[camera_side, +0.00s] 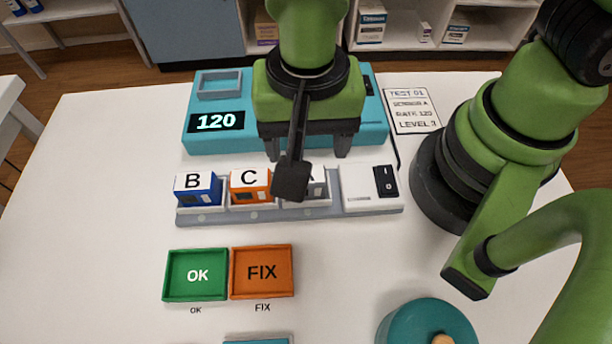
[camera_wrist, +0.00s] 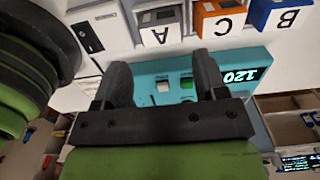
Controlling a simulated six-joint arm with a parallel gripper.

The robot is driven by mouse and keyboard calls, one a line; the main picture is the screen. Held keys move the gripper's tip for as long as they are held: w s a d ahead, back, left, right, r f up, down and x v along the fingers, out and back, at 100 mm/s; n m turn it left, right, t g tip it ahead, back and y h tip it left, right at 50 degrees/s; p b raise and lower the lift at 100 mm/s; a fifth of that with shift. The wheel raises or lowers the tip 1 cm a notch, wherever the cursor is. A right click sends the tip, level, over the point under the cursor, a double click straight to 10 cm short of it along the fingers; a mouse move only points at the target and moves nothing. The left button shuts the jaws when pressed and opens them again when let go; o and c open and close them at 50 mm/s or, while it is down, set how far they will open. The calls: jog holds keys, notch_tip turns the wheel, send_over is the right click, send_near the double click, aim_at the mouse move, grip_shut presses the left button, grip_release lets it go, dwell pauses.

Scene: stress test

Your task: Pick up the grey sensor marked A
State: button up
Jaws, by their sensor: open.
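The grey sensor marked A (camera_side: 317,187) sits in the right slot of a grey rack (camera_side: 230,217), partly hidden behind my wrist camera in the side view. In the wrist view, sensor A (camera_wrist: 160,22) shows its letter upside down, beyond my fingertips. My gripper (camera_side: 307,153) is open and empty, in front of the teal machine and on the machine's side of the rack. In the wrist view, the two fingers of my gripper (camera_wrist: 160,66) are apart, with sensor A roughly in line with the gap between them. Nothing is between the fingers.
The orange sensor C (camera_side: 250,185) and blue sensor B (camera_side: 197,187) stand left of A. A white switch box (camera_side: 368,188) is close on A's right. The teal machine (camera_side: 215,140) reads 120. Green OK (camera_side: 196,275) and orange FIX (camera_side: 262,271) trays lie in front.

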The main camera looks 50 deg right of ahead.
jog(key=shift+w+f, duration=0.1)
jog(key=shift+f, duration=3.9)
jog(key=shift+c, duration=0.5)
jog(key=c, duration=0.5)
